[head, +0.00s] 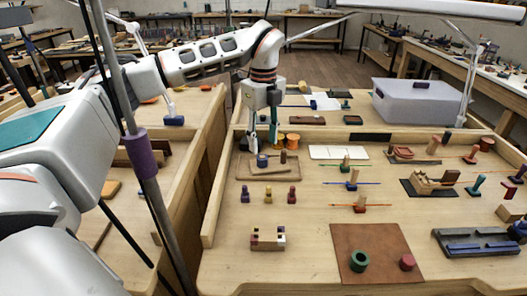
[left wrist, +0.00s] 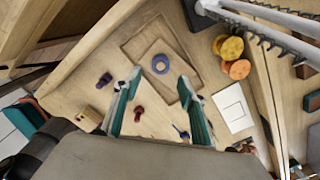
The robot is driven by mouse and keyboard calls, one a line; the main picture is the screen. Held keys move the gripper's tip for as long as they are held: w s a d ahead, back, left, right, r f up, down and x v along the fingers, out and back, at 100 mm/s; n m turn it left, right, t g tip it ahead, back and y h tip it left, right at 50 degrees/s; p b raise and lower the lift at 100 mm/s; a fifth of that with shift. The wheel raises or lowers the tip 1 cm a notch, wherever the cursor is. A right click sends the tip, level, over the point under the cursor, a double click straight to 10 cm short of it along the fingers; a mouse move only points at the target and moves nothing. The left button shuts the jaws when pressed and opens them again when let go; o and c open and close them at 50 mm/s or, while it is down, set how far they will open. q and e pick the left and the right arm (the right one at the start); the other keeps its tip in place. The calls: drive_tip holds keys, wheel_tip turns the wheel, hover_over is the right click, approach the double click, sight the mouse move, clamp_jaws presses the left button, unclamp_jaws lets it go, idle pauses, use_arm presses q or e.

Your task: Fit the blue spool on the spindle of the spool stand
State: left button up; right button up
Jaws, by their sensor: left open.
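The blue spool (head: 262,162) lies on the left part of a shallow wooden board (head: 248,174), which looks like the spool stand. My right gripper does not show.
A brown mat (head: 375,280) holds a green ring. The table's left rim is close by.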

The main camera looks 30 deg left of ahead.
sight(263, 160)
use_arm(q)
wheel_tip(263, 160, up, 6)
drive_tip(key=shift+r, duration=0.15)
drive_tip(key=shift+s, duration=0.1)
idle(0.6)
